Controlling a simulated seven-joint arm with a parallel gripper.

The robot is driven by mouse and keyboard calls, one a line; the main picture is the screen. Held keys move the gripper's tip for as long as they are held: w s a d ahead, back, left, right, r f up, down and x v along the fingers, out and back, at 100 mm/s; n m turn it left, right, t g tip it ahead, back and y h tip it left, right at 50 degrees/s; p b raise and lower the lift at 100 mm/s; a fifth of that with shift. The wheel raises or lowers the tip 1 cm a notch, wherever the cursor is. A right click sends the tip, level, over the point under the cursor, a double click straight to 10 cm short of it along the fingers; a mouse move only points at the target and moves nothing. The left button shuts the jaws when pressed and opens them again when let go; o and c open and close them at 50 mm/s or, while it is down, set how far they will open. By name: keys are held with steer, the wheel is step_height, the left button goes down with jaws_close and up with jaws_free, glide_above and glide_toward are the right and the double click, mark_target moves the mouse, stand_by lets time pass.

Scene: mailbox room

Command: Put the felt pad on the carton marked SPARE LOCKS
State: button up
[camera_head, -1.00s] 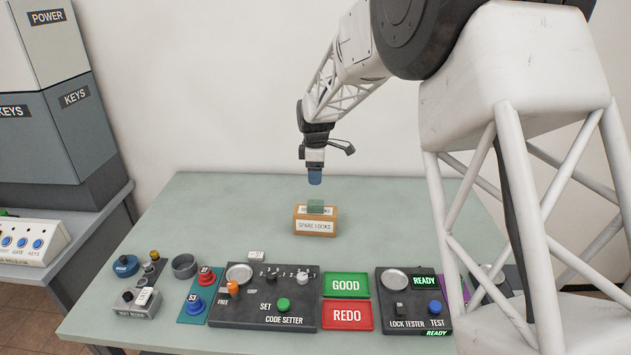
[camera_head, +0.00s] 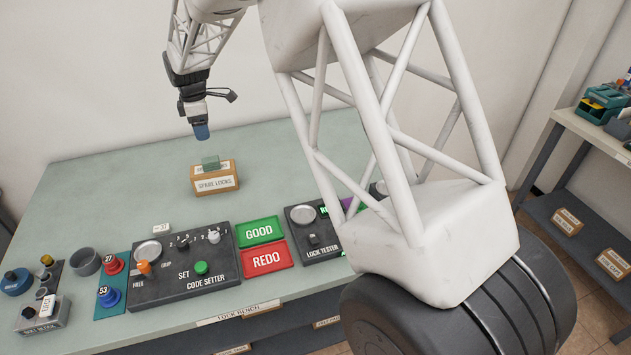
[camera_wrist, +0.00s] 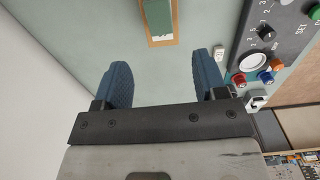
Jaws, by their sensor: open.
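The carton marked SPARE LOCKS (camera_head: 215,183) is a small tan box standing on the bench. The green felt pad (camera_head: 211,162) is on its top; whether it lies fully flat cannot be told. My gripper (camera_head: 202,132) is above the carton, slightly to its left and clear of it. In the wrist view its blue fingers (camera_wrist: 165,80) are apart with nothing between them. There the green pad (camera_wrist: 158,18) lies on the tan carton (camera_wrist: 161,43), beyond the fingertips at the top edge, partly cut off.
On the bench front are the code setter (camera_head: 185,270), green GOOD tray (camera_head: 260,231), red REDO tray (camera_head: 266,259) and lock tester (camera_head: 313,240). Red and blue knobs sit left of the code setter. The bench around the carton is clear. A shelf (camera_head: 590,135) stands at right.

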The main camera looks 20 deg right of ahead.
steer(key=s+d+r+m+t, duration=0.1)
steer(key=s+d+r+m, duration=0.5)
steer(key=s, duration=0.6)
steer(key=s+d+r+m, duration=0.3)
steer(key=s+d+r, duration=0.5)
steer(key=s, duration=0.4)
steer(key=s+d+f+m, duration=0.1)
steer(key=s+d+m, duration=0.1)
steer(key=s, duration=0.7)
steer(key=s+d+f+m+t, duration=0.1)
steer(key=s+d+m, duration=0.2)
steer(key=s, duration=0.6)
steer(key=s+d+f+m, duration=0.2)
steer(key=s+d+m, duration=0.1)
steer(key=s, duration=0.6)
steer(key=shift+s+d+m+t, duration=0.2)
steer(key=shift+m+t, duration=0.1)
steer(key=shift+m, duration=0.3)
